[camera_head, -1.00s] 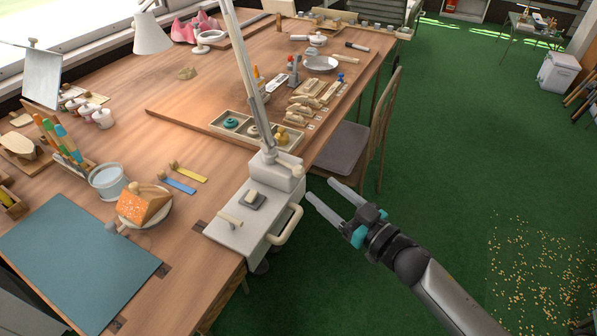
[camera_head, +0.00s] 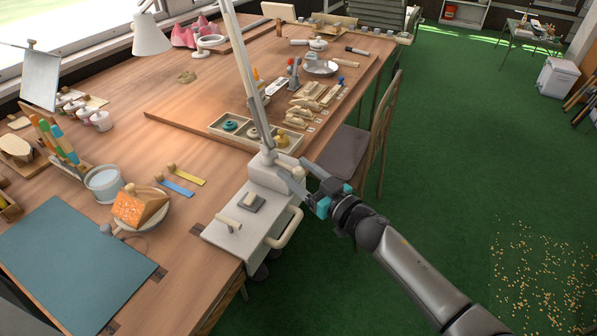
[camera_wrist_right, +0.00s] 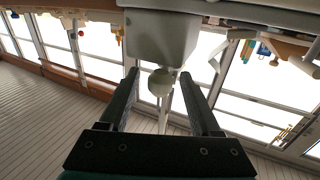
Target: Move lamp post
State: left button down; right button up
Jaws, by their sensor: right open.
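The lamp post (camera_head: 243,80) is a pale grey pole that rises, leaning left, from a white base block (camera_head: 270,178) at the table's near right edge. A white lamp shade (camera_head: 151,36) shows at the upper left. My right gripper (camera_head: 294,171) is open at the right side of the base block, with its fingers pointing at the block and the foot of the pole. In the right wrist view, a pale round knob (camera_wrist_right: 160,82) and a thin pole show between the open fingers, with the pale block (camera_wrist_right: 160,38) beyond. I cannot tell whether the fingers touch anything. My left gripper is not in view.
A white cart or drawer unit (camera_head: 238,232) with a loop handle (camera_head: 287,228) is just below the gripper. A divided tray (camera_head: 215,128) stands left of the pole. A chair (camera_head: 345,150) is at the table's right side. Green floor (camera_head: 450,170) is open to the right.

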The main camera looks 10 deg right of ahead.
jog(key=shift+c, duration=0.3)
grip_shut()
dwell(1.0)
